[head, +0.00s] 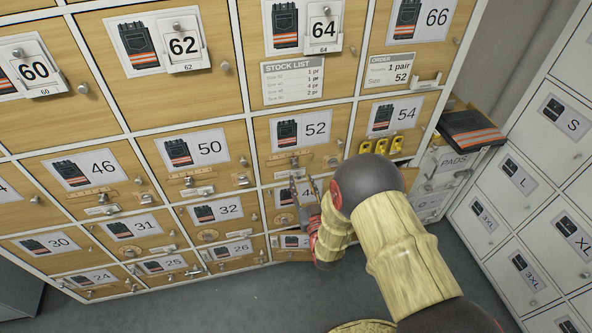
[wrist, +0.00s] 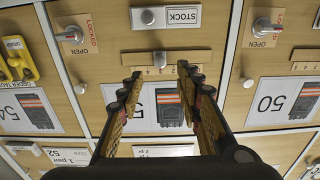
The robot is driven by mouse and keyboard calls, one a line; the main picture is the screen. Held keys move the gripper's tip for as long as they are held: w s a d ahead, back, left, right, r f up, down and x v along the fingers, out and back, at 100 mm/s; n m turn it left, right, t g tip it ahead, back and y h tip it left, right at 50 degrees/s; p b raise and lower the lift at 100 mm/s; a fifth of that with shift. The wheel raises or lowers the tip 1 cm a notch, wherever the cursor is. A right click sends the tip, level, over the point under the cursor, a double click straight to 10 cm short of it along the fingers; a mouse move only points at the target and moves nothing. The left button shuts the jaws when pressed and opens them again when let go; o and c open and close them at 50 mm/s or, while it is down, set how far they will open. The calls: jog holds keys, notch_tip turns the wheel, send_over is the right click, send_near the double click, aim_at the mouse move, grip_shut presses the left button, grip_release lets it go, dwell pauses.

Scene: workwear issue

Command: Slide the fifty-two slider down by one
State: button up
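In the head view the strip (head: 305,161) lies under the label. My gripper (wrist: 159,70) is open, its fingertips on either side of the slider. I cannot tell whether they touch it. My gripper (head: 303,188) shows below the strip in the head view.
Grey lockers (head: 525,230) stand at right.

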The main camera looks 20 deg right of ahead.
aim_at(295, 166)
jog(key=w+b, duration=0.1)
jog(key=w, duration=0.6)
jog(key=shift+c, duration=0.6)
jog(key=c, duration=0.8)
jog(key=shift+s, duration=0.1)
